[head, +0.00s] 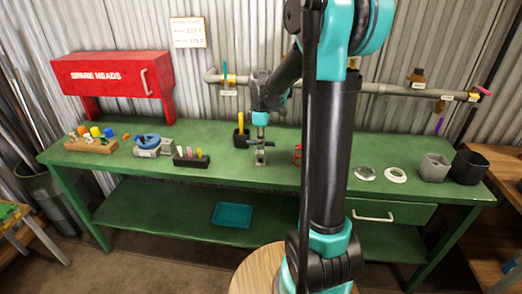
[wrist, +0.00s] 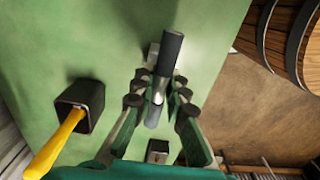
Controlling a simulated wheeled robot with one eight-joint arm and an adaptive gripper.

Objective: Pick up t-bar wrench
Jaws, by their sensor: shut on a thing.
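The t-bar wrench (wrist: 172,52) shows in the wrist view as a bar with dark grips and a bright steel middle. My gripper (wrist: 159,94) is shut on its middle, with a row of finger pads on each side of the bar. In the head view my gripper (head: 260,143) is low over the green bench, between the black peg block and my arm. The wrench is small there and hard to tell from the fingers. I cannot tell whether the wrench is clear of its support.
A black square holder with a yellow-handled tool (wrist: 70,130) stands close beside my gripper. The green bench (head: 225,172) also bears a black peg block (head: 192,160), pale rings (head: 396,175) and pots (head: 435,167). A pipe (head: 390,89) runs along the wall behind.

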